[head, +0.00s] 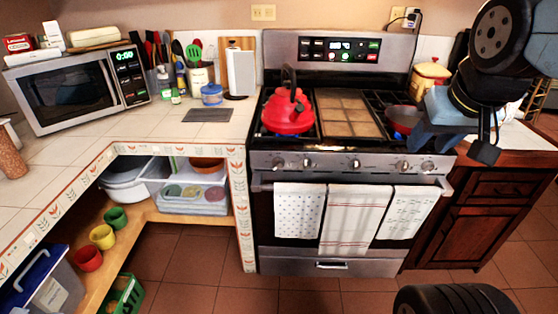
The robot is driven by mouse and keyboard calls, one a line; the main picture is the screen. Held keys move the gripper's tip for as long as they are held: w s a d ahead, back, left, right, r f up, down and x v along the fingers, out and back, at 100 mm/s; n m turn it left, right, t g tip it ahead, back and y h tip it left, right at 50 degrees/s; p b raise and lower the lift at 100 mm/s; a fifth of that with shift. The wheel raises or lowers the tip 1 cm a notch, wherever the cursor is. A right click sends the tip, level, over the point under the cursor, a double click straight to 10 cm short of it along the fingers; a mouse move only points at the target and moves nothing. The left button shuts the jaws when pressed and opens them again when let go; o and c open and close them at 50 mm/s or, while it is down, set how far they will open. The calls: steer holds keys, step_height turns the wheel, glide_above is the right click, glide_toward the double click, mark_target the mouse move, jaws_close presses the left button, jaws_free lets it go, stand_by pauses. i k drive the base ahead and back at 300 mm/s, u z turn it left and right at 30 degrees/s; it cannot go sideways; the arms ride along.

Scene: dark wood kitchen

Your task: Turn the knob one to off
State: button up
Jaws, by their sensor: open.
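The stove (263,205) stands in the middle of the head view. Its front panel has a row of several silver knobs: a far-left knob (279,163), a second knob (307,163), a middle knob (354,164) and two at the right, one of them the far-right knob (427,166). I cannot tell which is knob one, and their settings are too small to read. My gripper (456,146) is at the right, in front of the stove's right end, open and apart from the knobs. It hides part of the right cooktop and counter.
A red kettle (288,117) sits on the left burner and a dark pan (402,119) on the right. Towels, including a striped one (354,215), hang from the oven handle below the knobs. A tiled counter (165,132) adjoins at left.

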mark_target(278, 162)
steer(key=u, duration=1.3)
steer(key=k, duration=1.25)
steer(key=u, duration=0.45)
steer(key=i, duration=1)
steer(key=z, duration=0.1)
